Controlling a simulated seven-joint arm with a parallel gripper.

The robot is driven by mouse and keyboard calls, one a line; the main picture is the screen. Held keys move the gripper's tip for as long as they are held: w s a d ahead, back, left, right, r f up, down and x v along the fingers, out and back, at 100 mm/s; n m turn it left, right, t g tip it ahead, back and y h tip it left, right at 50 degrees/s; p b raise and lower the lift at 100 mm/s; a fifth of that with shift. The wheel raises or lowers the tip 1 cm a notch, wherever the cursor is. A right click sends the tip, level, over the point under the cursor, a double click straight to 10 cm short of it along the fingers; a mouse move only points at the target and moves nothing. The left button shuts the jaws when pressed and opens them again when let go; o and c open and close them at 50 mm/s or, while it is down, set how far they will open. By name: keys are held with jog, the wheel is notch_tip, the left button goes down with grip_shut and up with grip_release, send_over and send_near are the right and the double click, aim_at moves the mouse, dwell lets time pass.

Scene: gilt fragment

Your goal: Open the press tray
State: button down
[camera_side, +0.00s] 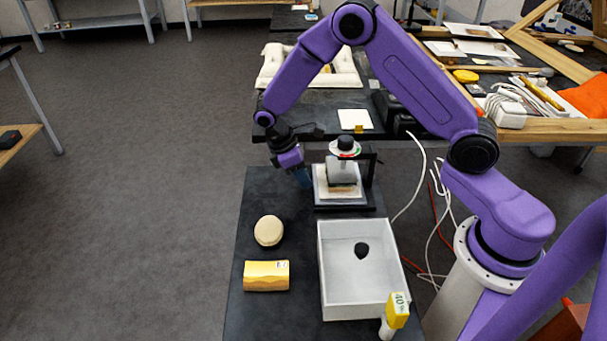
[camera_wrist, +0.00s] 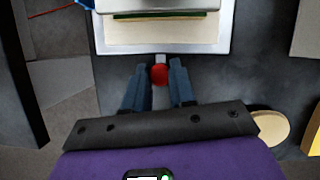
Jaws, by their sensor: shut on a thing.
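The press (camera_side: 344,172) stands near the far end of the dark table, with a black frame and a round dial on top. Its white tray (camera_side: 321,192) shows under the press head, with a tan slab on it. In the wrist view the white tray (camera_wrist: 215,48) is at the top, and a red knob (camera_wrist: 159,75) sticks out from its near edge on a short grey stem. My gripper (camera_wrist: 160,72) is shut on the red knob, one blue finger on each side. In the side view my gripper (camera_side: 305,180) is at the left of the tray, and the knob is hidden there.
A white open box (camera_side: 336,302) with a dark egg-shaped object (camera_side: 362,250) in it stands in front of the press. A beige round object (camera_side: 268,231), a yellow block (camera_side: 266,275) and a yellow-headed tool (camera_side: 397,310) are nearby. Table left of the press looks clear.

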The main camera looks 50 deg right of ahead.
jog(key=w+a, duration=0.6)
jog(key=shift+w+a, duration=0.3)
jog(key=shift+w, duration=0.05)
jog(key=c, duration=0.9)
grip_release()
jog(key=shift+v, duration=8.7)
